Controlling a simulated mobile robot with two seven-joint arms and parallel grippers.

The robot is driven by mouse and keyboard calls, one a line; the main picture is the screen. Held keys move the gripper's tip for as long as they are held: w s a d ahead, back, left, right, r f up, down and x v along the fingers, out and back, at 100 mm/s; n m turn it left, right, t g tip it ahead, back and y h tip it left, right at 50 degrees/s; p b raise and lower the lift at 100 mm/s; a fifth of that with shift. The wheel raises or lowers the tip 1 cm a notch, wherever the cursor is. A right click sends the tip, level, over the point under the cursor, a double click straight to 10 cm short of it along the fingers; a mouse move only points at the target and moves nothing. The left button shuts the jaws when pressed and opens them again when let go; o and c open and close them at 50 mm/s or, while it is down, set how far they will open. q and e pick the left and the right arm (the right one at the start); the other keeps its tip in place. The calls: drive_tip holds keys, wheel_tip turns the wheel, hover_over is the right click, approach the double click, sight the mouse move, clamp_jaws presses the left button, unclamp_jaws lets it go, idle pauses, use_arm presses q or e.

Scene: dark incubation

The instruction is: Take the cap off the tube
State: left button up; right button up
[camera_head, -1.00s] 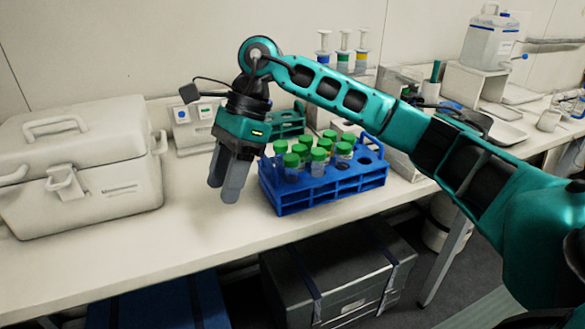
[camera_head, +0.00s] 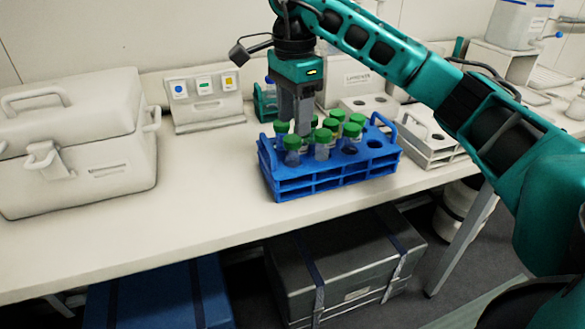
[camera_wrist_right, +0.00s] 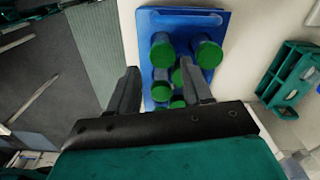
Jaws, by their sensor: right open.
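Several clear tubes with green caps stand upright in a blue rack (camera_head: 325,184) on the bench. A front-left tube's cap (camera_head: 292,142) and a right-hand tube's cap (camera_head: 351,130) show clearly. My right gripper (camera_head: 302,128) points down over the rack's left part, its fingers open among the caps, partly hiding the tubes behind. In the right wrist view, my open right gripper (camera_wrist_right: 162,82) has green caps between and beyond its fingers, and two capped tubes (camera_wrist_right: 162,50) stand farther up the blue rack (camera_wrist_right: 146,30). Whether a finger touches a cap cannot be told. My left gripper is out of view.
A white case (camera_head: 75,145) stands at the left. A small panel with coloured buttons (camera_head: 205,100) and a green rack (camera_head: 265,103) stand behind. A white rack (camera_head: 440,150) is right of the blue one. The bench front is clear.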

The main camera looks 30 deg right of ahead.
sight(292, 138)
drive_tip(key=shift+w+a+f, duration=0.1)
drive_tip(key=shift+w+f, duration=0.05)
drive_tip(key=shift+f, duration=2.8)
drive_tip(key=shift+c, duration=0.3)
clamp_jaws()
